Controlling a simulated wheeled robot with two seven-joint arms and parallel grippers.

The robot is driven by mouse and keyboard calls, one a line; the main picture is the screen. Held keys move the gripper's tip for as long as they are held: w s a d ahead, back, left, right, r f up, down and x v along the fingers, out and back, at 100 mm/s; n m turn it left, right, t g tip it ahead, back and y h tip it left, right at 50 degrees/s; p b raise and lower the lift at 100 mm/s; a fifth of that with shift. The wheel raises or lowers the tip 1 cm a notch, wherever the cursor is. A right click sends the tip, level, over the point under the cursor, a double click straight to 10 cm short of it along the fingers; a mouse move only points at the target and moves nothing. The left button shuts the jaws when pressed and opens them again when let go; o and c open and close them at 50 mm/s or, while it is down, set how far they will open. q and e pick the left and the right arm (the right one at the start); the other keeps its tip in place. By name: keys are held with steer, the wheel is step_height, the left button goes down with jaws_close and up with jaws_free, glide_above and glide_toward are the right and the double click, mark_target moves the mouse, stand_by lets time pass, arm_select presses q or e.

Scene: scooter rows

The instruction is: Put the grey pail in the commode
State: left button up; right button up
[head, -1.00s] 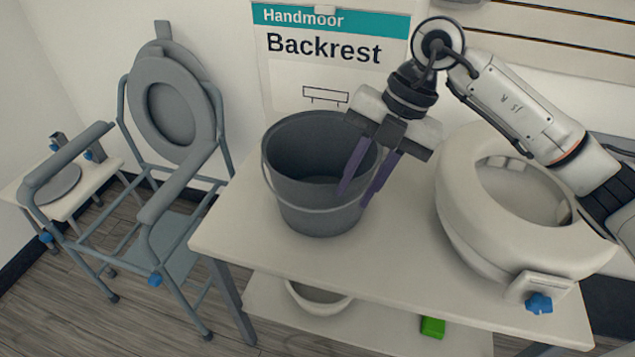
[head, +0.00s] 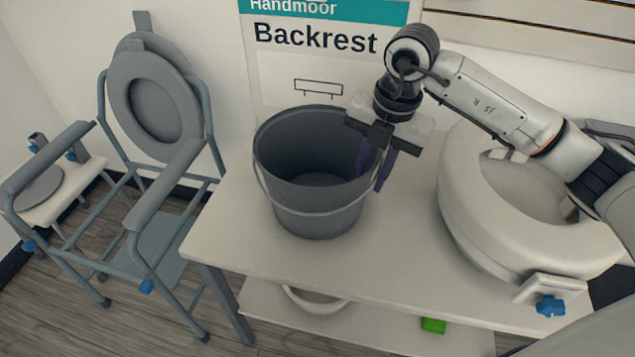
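The grey pail (head: 310,215) stands upright on the white table (head: 410,270), its top open and a thin handle hanging across its front. My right gripper (head: 374,172) is at the pail's right rim, pointing down. One purple finger appears inside the rim and the other outside, with a visible gap between them. The fingers look open, and I cannot tell whether they touch the wall. The commode (head: 165,190), a grey-blue frame with armrests, stands on the floor left of the table. Its round seat and lid are raised against the backrest. My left gripper is not in view.
A white raised toilet seat (head: 465,215) with a blue knob (head: 550,306) fills the table's right side. A lower shelf holds a white bowl (head: 315,302) and a green block (head: 433,325). A Backrest box (head: 320,65) stands behind the pail. A small white stand (head: 60,200) is beyond the commode.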

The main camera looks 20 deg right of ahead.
steer(key=shift+f, duration=0.75)
jaws_close()
steer(key=shift+w+r, duration=0.1)
stand_by(0.8)
